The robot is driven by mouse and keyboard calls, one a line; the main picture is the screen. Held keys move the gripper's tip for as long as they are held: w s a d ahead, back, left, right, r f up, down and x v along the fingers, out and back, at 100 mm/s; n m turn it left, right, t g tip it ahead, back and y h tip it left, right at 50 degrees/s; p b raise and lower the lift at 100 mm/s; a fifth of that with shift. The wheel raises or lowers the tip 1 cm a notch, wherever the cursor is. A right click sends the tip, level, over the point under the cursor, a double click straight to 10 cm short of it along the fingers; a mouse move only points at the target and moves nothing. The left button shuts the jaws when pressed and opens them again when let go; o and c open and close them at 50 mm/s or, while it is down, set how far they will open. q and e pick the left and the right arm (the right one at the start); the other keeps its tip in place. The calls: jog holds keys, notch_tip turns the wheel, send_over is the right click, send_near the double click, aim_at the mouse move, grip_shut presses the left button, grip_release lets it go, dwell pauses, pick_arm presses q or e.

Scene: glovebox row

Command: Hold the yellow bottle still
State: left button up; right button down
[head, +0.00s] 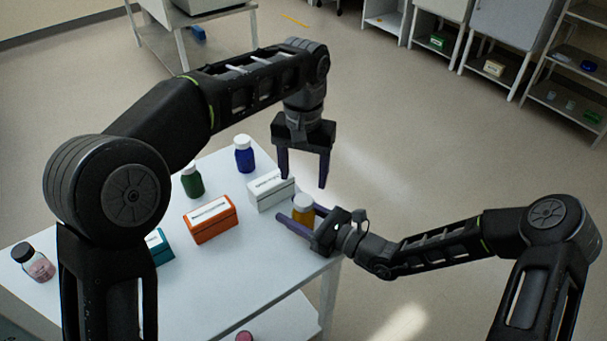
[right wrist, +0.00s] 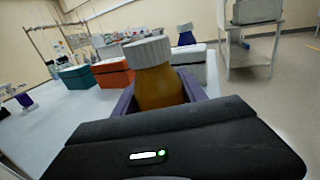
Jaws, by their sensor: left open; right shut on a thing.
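The yellow bottle (head: 303,208) has a white cap and stands upright near the right edge of the white table. My right gripper (head: 302,217) is shut on it, with one purple finger on each side. In the right wrist view the amber-yellow bottle (right wrist: 157,85) with its ribbed white cap fills the middle between the fingers. Its lower part is hidden by the gripper body. My left gripper (head: 304,180) is open and empty, fingers pointing down, above and beyond the bottle near the table's far right edge.
On the white table (head: 225,265) stand a white box (head: 268,190), an orange box (head: 210,219), a teal box (head: 159,246), a blue bottle (head: 244,157), a green bottle (head: 192,182) and a dark-capped jar (head: 36,264). The table's front right part is clear.

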aim_at(314, 222)
jog(key=c, duration=0.6)
grip_release()
jog(key=shift+o, duration=0.2)
pick_arm(q)
jog(key=shift+f, duration=0.1)
pick_arm(e)
jog(key=shift+d, duration=0.1)
pick_arm(q)
jog(key=shift+f+b, duration=0.6)
jog(key=shift+b, duration=0.05)
pick_arm(e)
jog(key=v, duration=0.6)
jog(key=shift+s+d, duration=0.15)
jog(key=shift+d, duration=0.1)
jog(key=shift+s+d, duration=0.35)
jog(key=shift+d, duration=0.05)
